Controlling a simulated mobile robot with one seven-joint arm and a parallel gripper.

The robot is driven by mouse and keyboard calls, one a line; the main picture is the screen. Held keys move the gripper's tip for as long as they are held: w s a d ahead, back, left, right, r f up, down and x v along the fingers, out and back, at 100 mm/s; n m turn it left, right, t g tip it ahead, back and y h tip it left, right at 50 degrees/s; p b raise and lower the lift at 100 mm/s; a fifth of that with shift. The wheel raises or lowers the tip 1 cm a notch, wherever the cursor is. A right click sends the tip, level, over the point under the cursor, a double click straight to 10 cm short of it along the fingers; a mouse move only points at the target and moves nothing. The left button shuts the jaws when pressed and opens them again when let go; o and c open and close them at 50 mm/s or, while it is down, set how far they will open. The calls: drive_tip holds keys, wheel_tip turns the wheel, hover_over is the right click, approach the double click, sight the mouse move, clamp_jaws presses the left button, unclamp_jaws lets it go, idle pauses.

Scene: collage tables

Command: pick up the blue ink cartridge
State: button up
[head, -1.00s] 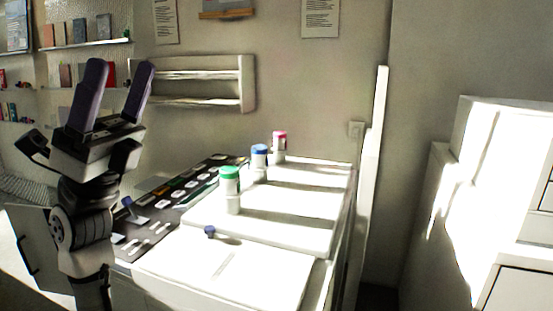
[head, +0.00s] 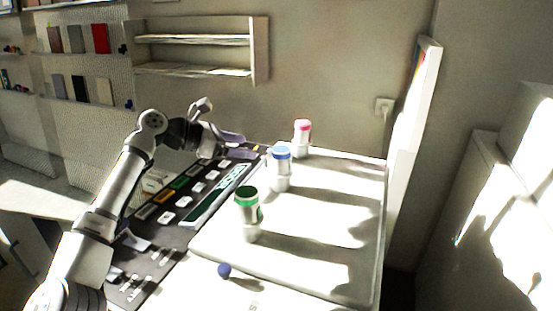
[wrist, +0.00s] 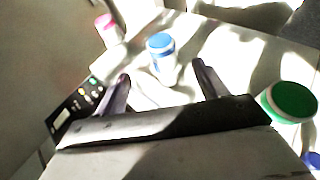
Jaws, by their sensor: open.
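The blue ink cartridge (head: 280,168) is a white cylinder with a blue band near its top. It stands upright on the white top of the machine, between the green and pink ones. In the wrist view the blue cartridge (wrist: 161,56) lies ahead of my gripper, between the lines of its two fingers and beyond their tips. My gripper (head: 246,147) is open and empty, to the left of the blue cartridge in the head view. In the wrist view the open fingers (wrist: 162,72) show clearly, with nothing between them touching.
A green-capped cartridge (head: 248,213) stands nearer, and a pink-capped one (head: 302,138) farther back. A small dark blue ball-like knob (head: 224,270) is at the front. A dark control panel (head: 190,215) runs along the left. A wall shelf (head: 200,72) hangs behind.

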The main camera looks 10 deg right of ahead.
sight(276, 150)
drive_tip(key=p+x, duration=0.1)
drive_tip(key=x, duration=0.2)
drive_tip(key=p+x, duration=0.1)
drive_tip(key=x, duration=0.2)
drive_tip(key=p+x, duration=0.2)
drive_tip(key=x, duration=0.1)
drive_tip(key=shift+d+r, duration=0.25)
drive_tip(key=p+x, duration=0.2)
drive_tip(key=x, duration=0.1)
drive_tip(key=shift+d, duration=0.25)
drive_tip(key=shift+w+d+f+p, duration=0.1)
drive_tip(key=shift+d+f+p, duration=0.25)
drive_tip(key=shift+d+f, duration=0.1)
drive_tip(key=shift+r, duration=0.1)
drive_tip(key=c, duration=1.1)
